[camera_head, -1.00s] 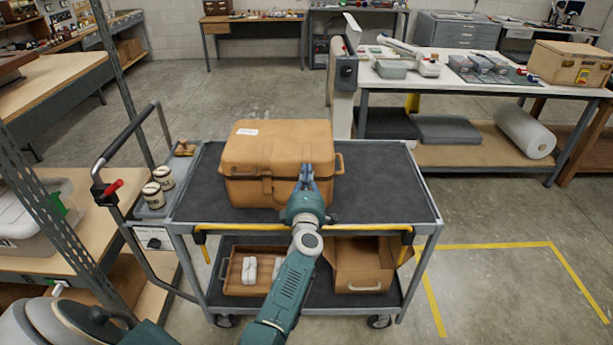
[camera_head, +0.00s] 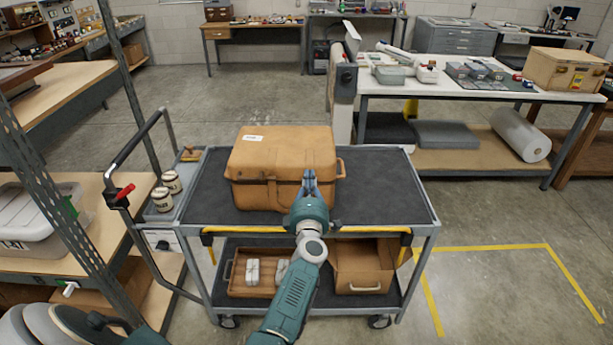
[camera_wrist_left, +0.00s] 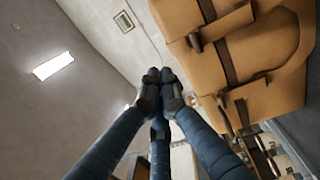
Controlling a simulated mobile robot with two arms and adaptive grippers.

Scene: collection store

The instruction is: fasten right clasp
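The tan case (camera_head: 262,155) stands closed-looking on the cart's top deck in the head view. One front strap with its clasp (camera_head: 272,192) shows left of my gripper. The right clasp is hidden behind my gripper in the head view. My left gripper (camera_head: 309,174) is upright at the right part of the case's front; I cannot tell if it touches. In the left wrist view its fingers (camera_wrist_left: 160,78) are together with nothing visible between them. The case (camera_wrist_left: 270,60) is beside them on the right, with dark straps (camera_wrist_left: 225,62). My right gripper is not in view.
The cart's dark top deck (camera_head: 385,190) is free right of the case. Its lower deck holds a wooden tray (camera_head: 236,288) and an open box (camera_head: 362,272). Two jars (camera_head: 167,190) stand beside the push handle (camera_head: 124,190). A metal rack (camera_head: 60,220) stands at left.

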